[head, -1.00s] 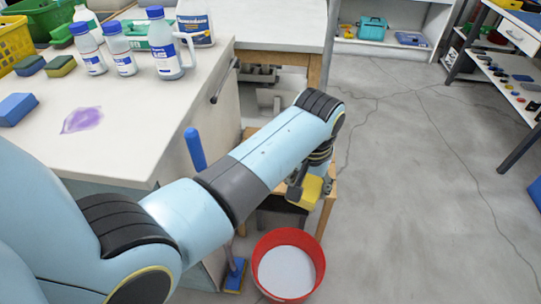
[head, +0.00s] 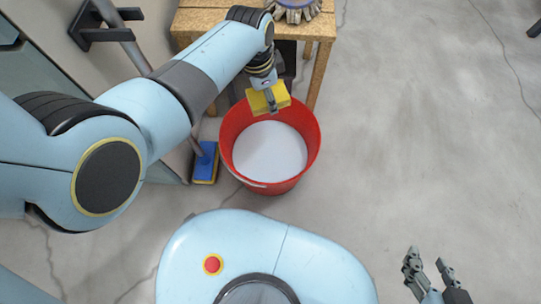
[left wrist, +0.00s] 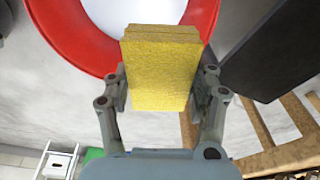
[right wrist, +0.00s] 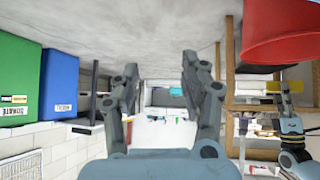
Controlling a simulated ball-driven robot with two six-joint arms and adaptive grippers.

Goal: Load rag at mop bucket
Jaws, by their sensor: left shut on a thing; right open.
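The yellow rag (head: 259,103), a folded block, is held in my left gripper (head: 272,100). In the left wrist view the rag (left wrist: 162,72) sits between both fingers. The red mop bucket (head: 232,118) stands on the floor with a pale grey-white inside, whether water or bottom I cannot tell. In the head view the rag overlaps the bucket's far rim; its height above it is unclear. The bucket's rim (left wrist: 70,40) shows behind the rag in the left wrist view. My right gripper (head: 428,270) is open and empty, low at the right. The bucket (right wrist: 280,35) shows in the right wrist view.
A wooden stool (head: 322,30) stands just behind the bucket, with a round bristled brush (head: 294,8) on it. A blue-and-yellow mop head (head: 205,163) stands close to the bucket's left. A cabinet side is at the far left. The floor (head: 420,130) to the right is clear.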

